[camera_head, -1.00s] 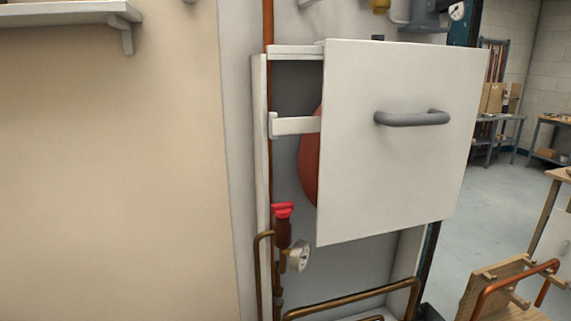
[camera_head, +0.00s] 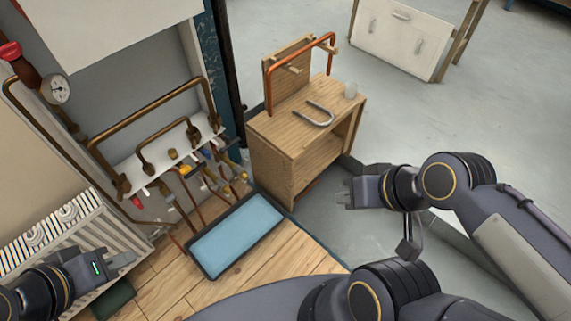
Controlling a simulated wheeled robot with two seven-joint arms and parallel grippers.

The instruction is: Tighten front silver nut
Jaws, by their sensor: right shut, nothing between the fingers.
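I cannot make out a silver nut clearly at this size. Brass and copper pipes with fittings run along a white manifold shelf (camera_head: 165,150) in the wall recess, with small coloured valves (camera_head: 188,170) below it. My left gripper (camera_head: 125,262) is at the lower left, in front of the white radiator and apart from the pipes. Its finger opening is not clear. My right gripper (camera_head: 343,194) is shut and empty, over the floor to the right of the wooden stand and well away from the pipes.
A blue-topped tray (camera_head: 238,235) lies on the wooden floor below the pipes. A wooden stand (camera_head: 280,145) with a copper pipe is right of the recess. A white radiator (camera_head: 65,235) is at left. A pressure gauge (camera_head: 57,89) is upper left. Grey floor is open at right.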

